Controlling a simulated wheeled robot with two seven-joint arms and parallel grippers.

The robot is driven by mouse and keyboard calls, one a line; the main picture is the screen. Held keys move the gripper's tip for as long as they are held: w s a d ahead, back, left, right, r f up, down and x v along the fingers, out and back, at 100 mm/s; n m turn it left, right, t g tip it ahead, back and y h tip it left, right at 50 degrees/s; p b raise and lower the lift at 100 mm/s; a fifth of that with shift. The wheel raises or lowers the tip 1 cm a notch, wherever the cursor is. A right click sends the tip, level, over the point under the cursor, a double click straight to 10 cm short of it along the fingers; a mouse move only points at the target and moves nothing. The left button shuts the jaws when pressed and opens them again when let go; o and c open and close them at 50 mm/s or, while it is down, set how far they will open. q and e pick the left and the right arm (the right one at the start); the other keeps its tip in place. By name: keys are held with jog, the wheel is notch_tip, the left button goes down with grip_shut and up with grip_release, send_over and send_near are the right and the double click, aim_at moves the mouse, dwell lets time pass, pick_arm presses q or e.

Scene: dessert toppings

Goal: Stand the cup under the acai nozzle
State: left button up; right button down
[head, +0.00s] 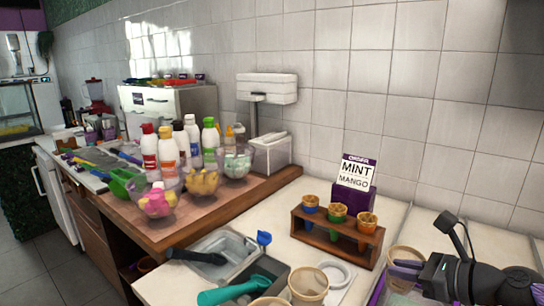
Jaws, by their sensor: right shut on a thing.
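A tan cup (404,253) is at the lower right, upright or nearly so. My right gripper (400,268), with purple fingers, comes in from the right and is shut on this cup. The fingers hide part of the cup's side, and I cannot tell whether its bottom touches the counter. At the far upper left stands a white and purple machine (28,57) with a grey part on its front. It may carry the acai nozzle, but it is too small to tell. My left gripper is not in view.
A wooden rack (309,230) holds several cones before the order sign (355,173). Another tan cup (309,287), a white ring (345,267), a teal scoop (232,290) and a metal tub (238,245) crowd the front. Bottles and topping bowls fill the wooden counter (240,205).

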aim_at(391, 285)
jog(key=s+a+n+g+y, duration=0.2)
jog(key=s+a+n, duration=0.1)
jog(key=s+a, duration=0.85)
jog(key=s+a+r+n+g+y, duration=0.2)
jog(key=s+a+n+g, duration=0.15)
jog(key=a, duration=0.35)
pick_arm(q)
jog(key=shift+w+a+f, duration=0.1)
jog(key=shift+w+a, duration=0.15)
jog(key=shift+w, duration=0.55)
pick_arm(e)
jog(key=w+d+f+m+t+h, duration=0.1)
jog(key=d+f+m+t+h, duration=0.1)
jog(key=d, duration=0.6)
jog(key=shift+w+d+f+m+t, duration=0.15)
jog(key=shift+w+d+m+t, duration=0.2)
jog(key=shift+m+t, duration=0.5)
jog(key=shift+a, duration=0.1)
